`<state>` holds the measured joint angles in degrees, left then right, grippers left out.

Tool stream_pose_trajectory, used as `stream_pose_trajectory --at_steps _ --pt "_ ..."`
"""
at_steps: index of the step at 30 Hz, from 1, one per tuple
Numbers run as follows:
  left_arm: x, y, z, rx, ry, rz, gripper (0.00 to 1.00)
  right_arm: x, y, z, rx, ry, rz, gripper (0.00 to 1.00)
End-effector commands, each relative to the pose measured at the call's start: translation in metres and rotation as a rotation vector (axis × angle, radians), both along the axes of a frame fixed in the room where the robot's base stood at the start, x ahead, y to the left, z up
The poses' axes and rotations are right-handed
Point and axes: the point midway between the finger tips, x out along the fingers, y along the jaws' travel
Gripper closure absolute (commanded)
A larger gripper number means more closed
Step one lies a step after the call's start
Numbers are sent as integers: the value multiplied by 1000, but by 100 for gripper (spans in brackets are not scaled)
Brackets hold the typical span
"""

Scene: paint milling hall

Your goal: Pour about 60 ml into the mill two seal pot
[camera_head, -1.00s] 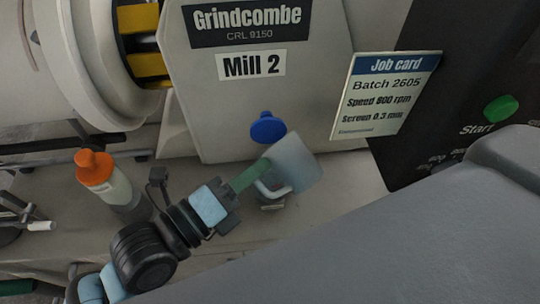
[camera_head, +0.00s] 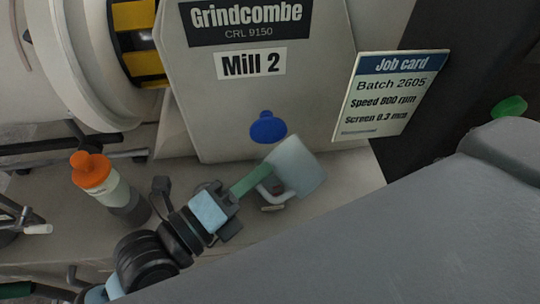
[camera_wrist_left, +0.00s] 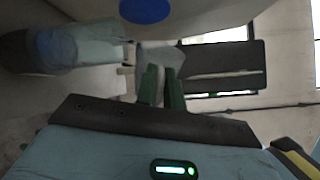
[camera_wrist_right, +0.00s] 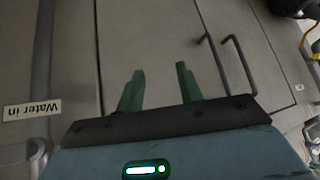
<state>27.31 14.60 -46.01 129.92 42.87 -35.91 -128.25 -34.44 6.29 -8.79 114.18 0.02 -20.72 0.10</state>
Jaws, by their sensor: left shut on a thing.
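My left gripper (camera_head: 262,178) is shut on the handle of a translucent, pale jug (camera_head: 300,168). In the left wrist view the jug (camera_wrist_left: 160,58) is beyond the green fingers, and the blue part (camera_wrist_left: 146,10) is above. My right gripper (camera_wrist_right: 158,88) is open and empty, facing grey panels. I cannot single out the seal pot for certain.
An orange-capped bottle (camera_head: 108,188) stands on the pale bench (camera_head: 345,185) left of my left arm. A job card (camera_head: 388,95) is right of the mill label. A green start button (camera_head: 510,106) is at far right.

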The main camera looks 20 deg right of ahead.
Motion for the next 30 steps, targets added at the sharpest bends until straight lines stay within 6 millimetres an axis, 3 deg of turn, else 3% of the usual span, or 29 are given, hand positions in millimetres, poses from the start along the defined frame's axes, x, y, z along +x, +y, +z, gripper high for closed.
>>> stream_pose_trajectory --at_steps 30 --pt "0 -4 2 -32 81 4 100 -1 -1 4 -3 -2 4 64"
